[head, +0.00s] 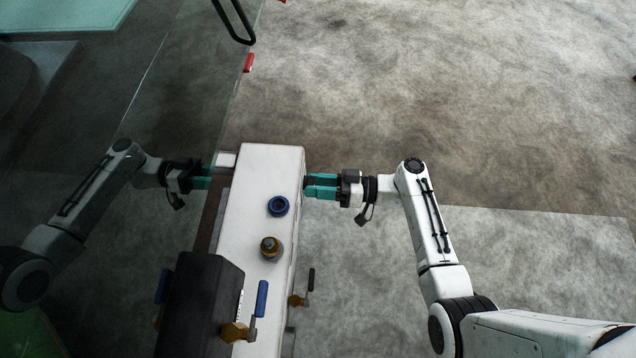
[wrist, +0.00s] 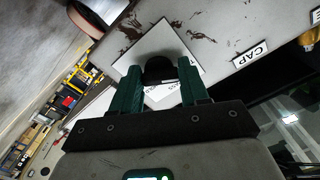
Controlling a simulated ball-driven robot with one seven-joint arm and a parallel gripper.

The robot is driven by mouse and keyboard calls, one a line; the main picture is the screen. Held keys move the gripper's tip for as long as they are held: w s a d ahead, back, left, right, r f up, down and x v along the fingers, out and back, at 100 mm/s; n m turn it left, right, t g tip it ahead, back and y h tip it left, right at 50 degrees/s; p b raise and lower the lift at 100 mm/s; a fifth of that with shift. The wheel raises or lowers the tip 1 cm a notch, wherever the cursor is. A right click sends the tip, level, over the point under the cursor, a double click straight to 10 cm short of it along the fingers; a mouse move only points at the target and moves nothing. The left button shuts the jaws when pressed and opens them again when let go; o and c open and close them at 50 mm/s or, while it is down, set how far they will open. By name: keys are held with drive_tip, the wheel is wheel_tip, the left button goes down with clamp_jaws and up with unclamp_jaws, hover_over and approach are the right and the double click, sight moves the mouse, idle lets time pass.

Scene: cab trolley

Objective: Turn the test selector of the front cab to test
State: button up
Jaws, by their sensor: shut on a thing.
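My gripper (head: 309,187) reaches in from the right, with its green fingertips at the right side face of a white box (head: 262,170). In the wrist view, my gripper (wrist: 160,80) has its two green fingers on either side of a dark round knob (wrist: 158,66), shut on it. The knob sits on a white square plate (wrist: 152,40) that looks turned like a diamond in this view. I take it for the test selector. The plate's print is partly hidden by the fingers, so I cannot read the knob's setting. The head view does not show the knob.
A blue lever (head: 262,298) and dark case (head: 200,305) stand nearer. A reflecting glass wall runs along the left. A CAP label (wrist: 250,55) is beside the plate. Floor at right is clear.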

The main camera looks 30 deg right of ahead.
drive_tip(key=shift+f, duration=0.1)
idle(0.3)
drive_tip(key=o, duration=1.1)
drive_tip(key=shift+c, duration=0.2)
drive_tip(key=p+v, duration=0.2)
drive_tip(key=v, duration=0.9)
drive_tip(key=shift+a, duration=0.1)
